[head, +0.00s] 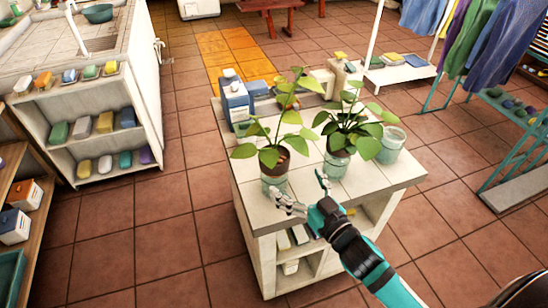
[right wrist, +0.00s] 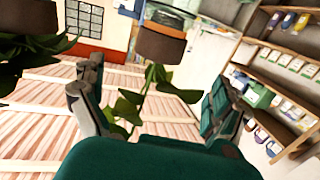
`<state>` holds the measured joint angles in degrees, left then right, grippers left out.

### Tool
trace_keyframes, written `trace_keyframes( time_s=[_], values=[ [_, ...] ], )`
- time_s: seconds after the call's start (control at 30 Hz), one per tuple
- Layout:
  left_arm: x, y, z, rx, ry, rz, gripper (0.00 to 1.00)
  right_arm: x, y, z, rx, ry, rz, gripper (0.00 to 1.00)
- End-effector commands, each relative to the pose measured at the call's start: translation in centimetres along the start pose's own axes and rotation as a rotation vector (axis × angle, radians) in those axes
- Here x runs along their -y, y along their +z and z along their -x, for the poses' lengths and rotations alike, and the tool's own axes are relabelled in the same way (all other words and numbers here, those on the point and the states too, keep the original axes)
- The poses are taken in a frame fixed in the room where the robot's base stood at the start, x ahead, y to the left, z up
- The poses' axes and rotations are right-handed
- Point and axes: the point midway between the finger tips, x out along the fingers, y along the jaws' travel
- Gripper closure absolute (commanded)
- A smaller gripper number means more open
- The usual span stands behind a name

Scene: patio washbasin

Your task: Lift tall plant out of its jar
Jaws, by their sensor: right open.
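A tall leafy plant (head: 284,128) stands upright in a pale glass jar (head: 273,180) near the front left of a white tiled stand. A brown band shows at the jar's mouth. A second leafy plant (head: 352,124) stands in another glass jar (head: 337,163) to its right. My right gripper (head: 299,188) is open, fingers spread, in front of and right of the tall plant's jar. In the right wrist view the picture looks upside down; leaves (right wrist: 130,104) and a brown band (right wrist: 161,45) show between the open fingers (right wrist: 152,90). Contact cannot be told. My left gripper is out of view.
An empty glass jar (head: 391,146) stands right of the second plant. Blue and white bottles (head: 236,100) and other containers stand at the stand's back. A sink unit (head: 95,110) with shelves of soaps is at left, and a rack of clothes (head: 485,45) at right. Tiled floor between is clear.

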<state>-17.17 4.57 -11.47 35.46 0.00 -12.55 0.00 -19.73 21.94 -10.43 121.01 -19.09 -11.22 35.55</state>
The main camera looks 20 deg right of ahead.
Motion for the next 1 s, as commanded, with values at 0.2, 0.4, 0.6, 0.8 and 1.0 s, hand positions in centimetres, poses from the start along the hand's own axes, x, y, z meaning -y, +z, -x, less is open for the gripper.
trace_keyframes(
  time_s=[0.2, 0.4, 0.6, 0.8, 1.0],
  values=[
    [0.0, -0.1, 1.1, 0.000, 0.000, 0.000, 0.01, 0.0, -0.2, -4.5, -0.001, 0.000, 0.000, 0.00],
    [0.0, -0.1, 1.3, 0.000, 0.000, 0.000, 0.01, 0.0, 0.0, -6.2, 0.001, 0.001, 0.000, 0.00],
    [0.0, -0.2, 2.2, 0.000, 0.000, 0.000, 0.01, -0.1, -0.4, -8.4, 0.001, 0.002, 0.000, 0.00],
    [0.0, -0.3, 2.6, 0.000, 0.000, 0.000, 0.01, -0.1, -0.2, -11.0, 0.000, 0.001, 0.000, 0.00],
    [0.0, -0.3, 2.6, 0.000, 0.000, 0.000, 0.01, 0.0, 0.0, -11.4, 0.002, 0.001, 0.000, 0.00]
  ],
)
